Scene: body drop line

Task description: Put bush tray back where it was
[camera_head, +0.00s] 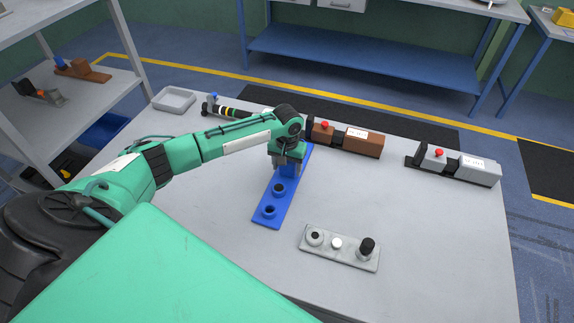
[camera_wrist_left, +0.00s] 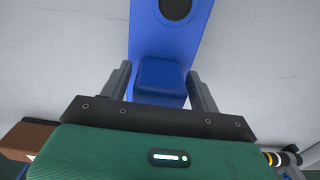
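A long blue tray (camera_head: 267,212), which fits the bush tray, lies on or just above the grey table. It carries two rings with dark centres at its near end, and a raised blue block at its other end. My left gripper (camera_head: 288,163) is over that block, pointing down. In the left wrist view the fingers (camera_wrist_left: 160,82) stand on either side of the blue block (camera_wrist_left: 160,80) with their tips against its edges. Part of the tray (camera_wrist_left: 146,22) and one dark hole show beyond the block. My right gripper is out of view.
A grey plate (camera_head: 320,252) with a ring, a white knob and a black knob lies to the right. Brown (camera_head: 358,142) and grey (camera_head: 478,170) blocks on black bases stand behind and right. A shallow grey tray (camera_head: 174,100) sits back left. The front right table is clear.

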